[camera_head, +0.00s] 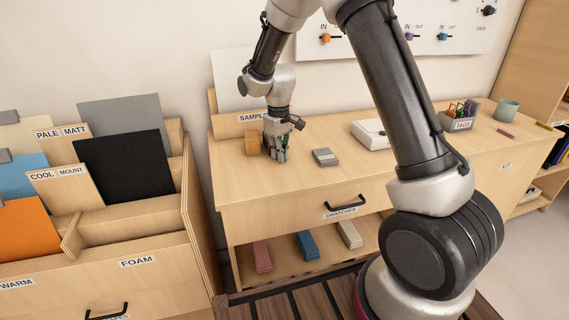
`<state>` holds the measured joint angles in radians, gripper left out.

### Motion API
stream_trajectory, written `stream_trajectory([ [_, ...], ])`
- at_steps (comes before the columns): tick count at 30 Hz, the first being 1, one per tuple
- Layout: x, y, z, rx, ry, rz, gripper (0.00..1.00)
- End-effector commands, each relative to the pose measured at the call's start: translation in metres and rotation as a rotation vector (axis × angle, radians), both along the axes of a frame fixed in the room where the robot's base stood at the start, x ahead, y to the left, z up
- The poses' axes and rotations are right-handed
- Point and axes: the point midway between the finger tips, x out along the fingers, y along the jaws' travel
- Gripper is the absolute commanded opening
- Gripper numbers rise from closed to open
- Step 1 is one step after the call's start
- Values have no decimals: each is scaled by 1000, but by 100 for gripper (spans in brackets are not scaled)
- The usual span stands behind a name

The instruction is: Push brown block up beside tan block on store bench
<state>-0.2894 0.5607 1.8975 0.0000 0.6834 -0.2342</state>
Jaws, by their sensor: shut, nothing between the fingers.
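One tan-brown block (252,143) stands on the bench (230,180), near its back left corner in front of the SAMPLE label. My gripper (281,157) is shut, points down and is low over the bench just right of this block. Nothing shows between its fingers. I cannot make out a second block; one could be hidden behind my gripper. Whether my gripper touches the block is too small to tell.
A grey stack (325,157) lies right of my gripper, and a white box (371,134) is farther right. A TAGS holder (460,122) and a green cup (507,110) stand at the right end. The bench front left is clear.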

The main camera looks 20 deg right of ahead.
Motion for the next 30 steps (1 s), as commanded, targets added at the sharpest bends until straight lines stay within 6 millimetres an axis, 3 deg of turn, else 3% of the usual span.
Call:
stream_trajectory([
  [17,18,0,-1,0,-1,-1,0],
  [30,3,0,-1,0,2,0,0],
])
